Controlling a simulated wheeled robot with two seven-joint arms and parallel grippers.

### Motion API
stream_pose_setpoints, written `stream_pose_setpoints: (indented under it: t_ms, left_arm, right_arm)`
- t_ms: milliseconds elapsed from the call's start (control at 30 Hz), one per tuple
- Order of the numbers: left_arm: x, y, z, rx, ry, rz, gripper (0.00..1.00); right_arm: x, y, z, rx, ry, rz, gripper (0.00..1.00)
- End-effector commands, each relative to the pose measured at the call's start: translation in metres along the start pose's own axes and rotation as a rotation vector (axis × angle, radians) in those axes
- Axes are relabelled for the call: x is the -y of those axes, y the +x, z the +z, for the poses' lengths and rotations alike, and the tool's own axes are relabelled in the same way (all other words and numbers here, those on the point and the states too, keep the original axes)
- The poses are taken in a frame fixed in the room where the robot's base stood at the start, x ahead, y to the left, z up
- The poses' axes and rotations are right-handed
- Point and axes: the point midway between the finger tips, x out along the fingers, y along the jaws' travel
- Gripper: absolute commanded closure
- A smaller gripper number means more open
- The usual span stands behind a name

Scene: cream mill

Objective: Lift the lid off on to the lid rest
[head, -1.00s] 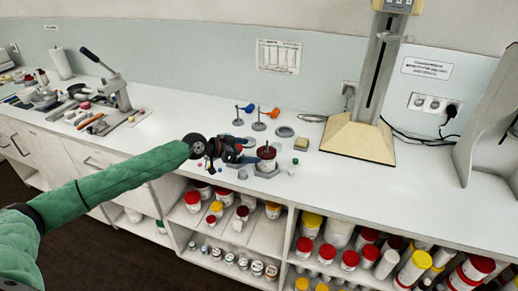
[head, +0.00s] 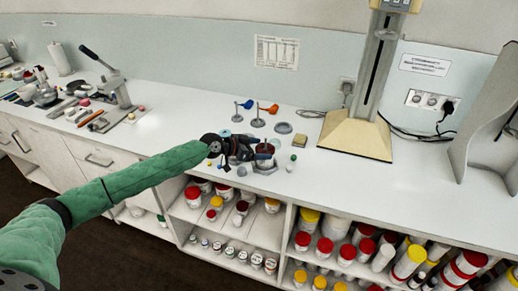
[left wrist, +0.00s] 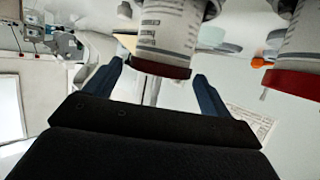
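My left gripper (head: 252,150) reaches in from the left over the bench, at a small pale jar (head: 264,163) on a grey base. The gripper covers much of the jar in the head view. In the left wrist view the two dark blue fingers (left wrist: 157,76) stand apart. A white printed jar (left wrist: 168,28) with a dark red lid (left wrist: 160,68) shows between and beyond them, with gaps seen on both sides. Contact with the lid is not visible. A grey round disc (head: 284,128) lies behind the jar; I cannot tell if it is the lid rest. My right gripper is not in view.
A second jar with a red lid (left wrist: 292,84) is at the right of the wrist view. Blue (head: 244,104) and orange (head: 268,108) pieces on small stands are behind the gripper. Small coloured balls lie near the jar. A tall column stand (head: 355,138) is to the right.

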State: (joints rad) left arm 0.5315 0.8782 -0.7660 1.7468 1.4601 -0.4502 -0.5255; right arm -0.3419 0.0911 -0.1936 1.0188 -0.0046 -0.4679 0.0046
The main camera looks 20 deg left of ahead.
Motion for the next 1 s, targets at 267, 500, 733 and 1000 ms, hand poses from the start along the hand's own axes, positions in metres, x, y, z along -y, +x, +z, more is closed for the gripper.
stream_pose_setpoints:
  t_ms: [267,500,733,1000]
  left_arm:
    - [0.0000,-0.0001,0.0000,0.000,0.000,0.000,0.52]
    - [0.0000,-0.0006,-0.0012,0.000,0.000,0.000,0.52]
    - [0.0002,-0.0021,-0.0052,-0.001,0.001,0.000,0.52]
    - [0.0002,-0.0038,-0.0092,-0.001,0.001,0.000,0.52]
  right_arm:
    - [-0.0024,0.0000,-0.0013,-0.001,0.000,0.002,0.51]
    - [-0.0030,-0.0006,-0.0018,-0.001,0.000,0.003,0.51]
    - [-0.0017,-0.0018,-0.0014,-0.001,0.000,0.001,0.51]
    - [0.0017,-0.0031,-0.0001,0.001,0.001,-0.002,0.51]
